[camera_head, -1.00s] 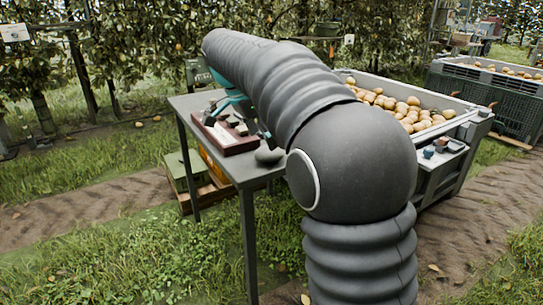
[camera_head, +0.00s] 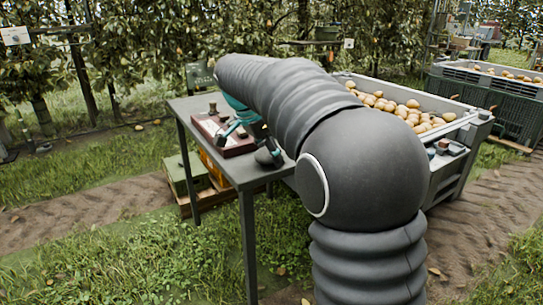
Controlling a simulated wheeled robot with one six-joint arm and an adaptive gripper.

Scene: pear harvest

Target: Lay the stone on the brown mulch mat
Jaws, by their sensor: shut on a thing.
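The stone (camera_head: 268,157) is a grey, rounded lump at the near right corner of the grey table, beside the tray. My gripper (camera_head: 266,146) is shut on it from above, with dark fingers partly covering it. The stone seems to be at or just above the table top; I cannot tell whether it still touches. The teal parts of my wrist show behind, and my arm hides the right part of the table. I cannot make out a brown mulch mat in this view.
A red-brown tray (camera_head: 236,153) with small items stands on the table (camera_head: 190,107), left of my gripper. A grey bin of pears (camera_head: 478,124) stands behind my arm, with another bin (camera_head: 500,105) farther right. A green box (camera_head: 182,176) sits below the table.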

